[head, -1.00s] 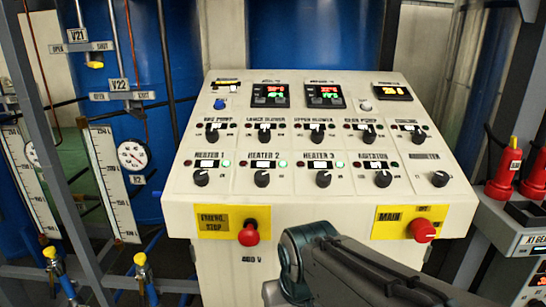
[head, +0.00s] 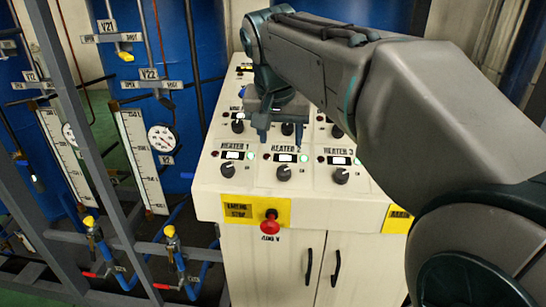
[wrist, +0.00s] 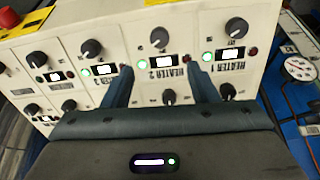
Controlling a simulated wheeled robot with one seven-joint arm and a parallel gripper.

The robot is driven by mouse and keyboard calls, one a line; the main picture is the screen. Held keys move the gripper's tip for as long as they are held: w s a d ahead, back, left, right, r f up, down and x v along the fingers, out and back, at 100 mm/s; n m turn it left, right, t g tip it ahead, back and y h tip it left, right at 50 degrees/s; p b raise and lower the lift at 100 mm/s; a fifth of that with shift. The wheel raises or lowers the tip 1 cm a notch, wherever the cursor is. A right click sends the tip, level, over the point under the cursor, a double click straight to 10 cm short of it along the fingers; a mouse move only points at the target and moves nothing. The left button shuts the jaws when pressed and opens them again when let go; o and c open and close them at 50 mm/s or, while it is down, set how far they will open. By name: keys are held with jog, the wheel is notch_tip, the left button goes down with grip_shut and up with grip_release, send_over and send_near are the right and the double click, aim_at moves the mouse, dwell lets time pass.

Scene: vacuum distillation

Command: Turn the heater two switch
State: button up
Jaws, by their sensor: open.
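The heater two switch is a black round knob (head: 284,173) under the HEATER 2 label on the sloped white panel (head: 235,205). It also shows in the wrist view (wrist: 159,37), just beyond my fingertips. My gripper (head: 281,143) is open and empty above the panel, over the label row, on the far side of the knob. In the wrist view, its two fingers (wrist: 160,70) stand either side of the HEATER 2 label, with the knob between their lines but past the tips. The green light by HEATER 2 is lit.
The heater one knob (head: 228,171) and heater three knob (head: 341,176) flank it closely. A red emergency stop button (head: 270,222) sits on the front below. Pipes, gauges and a grey frame post (head: 85,130) stand at the left. My arm hides the panel's right side.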

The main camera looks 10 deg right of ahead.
aim_at(283, 170)
jog(key=p+x, duration=0.1)
jog(key=x, duration=1.1)
jog(key=shift+f, duration=0.2)
jog(key=c, duration=1)
